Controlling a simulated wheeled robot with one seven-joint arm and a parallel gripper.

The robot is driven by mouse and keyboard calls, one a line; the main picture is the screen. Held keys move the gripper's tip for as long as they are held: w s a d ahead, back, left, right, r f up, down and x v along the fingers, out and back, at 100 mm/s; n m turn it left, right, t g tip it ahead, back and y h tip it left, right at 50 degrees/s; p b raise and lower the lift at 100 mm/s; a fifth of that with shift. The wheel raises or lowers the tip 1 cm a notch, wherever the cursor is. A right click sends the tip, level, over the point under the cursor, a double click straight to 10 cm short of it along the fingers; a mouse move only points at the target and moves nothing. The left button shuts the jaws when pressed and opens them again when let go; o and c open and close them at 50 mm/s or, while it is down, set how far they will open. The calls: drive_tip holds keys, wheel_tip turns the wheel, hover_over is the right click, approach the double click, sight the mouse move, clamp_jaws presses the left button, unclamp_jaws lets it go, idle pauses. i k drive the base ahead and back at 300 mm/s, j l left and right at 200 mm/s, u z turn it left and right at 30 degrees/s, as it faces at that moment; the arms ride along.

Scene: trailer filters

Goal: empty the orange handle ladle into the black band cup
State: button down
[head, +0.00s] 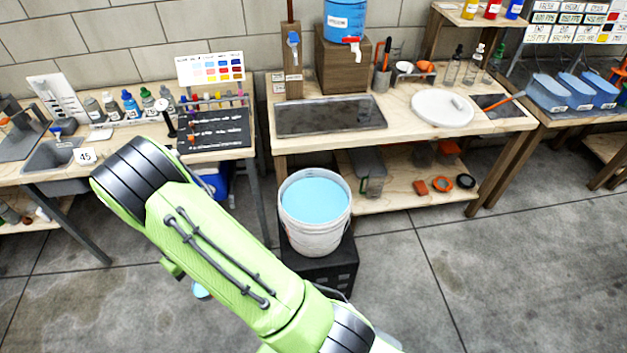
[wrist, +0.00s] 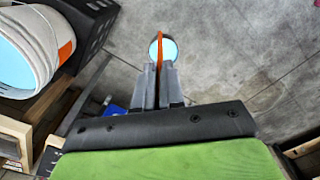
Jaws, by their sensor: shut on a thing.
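In the wrist view my gripper (wrist: 159,72) is shut on the orange handle ladle (wrist: 160,37). Its round bowl shows light blue liquid just beyond the fingertips, over the grey floor. In the head view a small light blue part of the ladle (head: 201,291) shows beside my green arm, low and left of the bucket; my gripper is hidden there. I cannot make out a cup with a black band for certain. A small pale cup (head: 403,67) stands at the back of the middle bench, its band too small to tell.
A white bucket (head: 316,238) of light blue liquid stands on a black crate (head: 335,272) before the middle bench. The bench holds a dark tray (head: 330,116), a white round board (head: 442,108) and a blue dispenser (head: 345,18). Open floor (head: 500,290) lies at right.

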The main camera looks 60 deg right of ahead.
sight(366, 104)
drive_tip(key=j+z, duration=0.15)
drive_tip(key=z, duration=0.35)
drive_tip(key=j+z, duration=0.2)
drive_tip(key=z, duration=0.3)
drive_tip(key=j+z, duration=0.2)
drive_tip(key=z, duration=0.3)
drive_tip(key=i+z, duration=0.25)
drive_tip(key=i, duration=0.2)
